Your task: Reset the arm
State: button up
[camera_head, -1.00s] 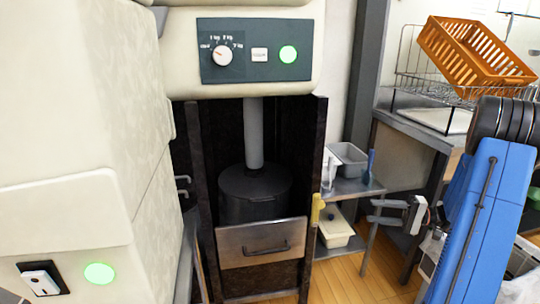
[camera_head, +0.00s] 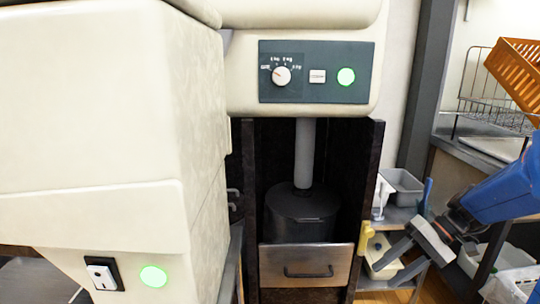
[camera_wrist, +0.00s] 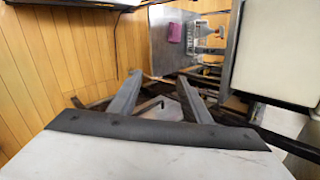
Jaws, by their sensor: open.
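My gripper (camera_head: 386,270) is at the right in the head view, at the end of my blue arm, which comes in from the right edge. Its fingers point left and down, in front of the low metal shelf beside the dark cabinet. In the wrist view my gripper (camera_wrist: 160,76) shows two grey fingers spread apart. It is open with nothing between the fingers. The rest of my arm is cut off by the picture edge.
A cream machine (camera_head: 110,110) fills the left. Another, with a control panel (camera_head: 316,90), stands above a dark cabinet holding a black pot (camera_head: 300,215). A grey bin (camera_head: 404,183) sits beside my gripper. An orange crate (camera_head: 512,70) is upper right.

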jog(key=s+a+r+n+t+h, duration=0.1)
jog(key=s+a+r+t+h, duration=0.1)
jog(key=s+t+h, duration=0.3)
jog(key=shift+s+r+n+t+h, duration=0.35)
jog(key=shift+s+h, duration=1.75)
jog(key=shift+s, duration=2.5)
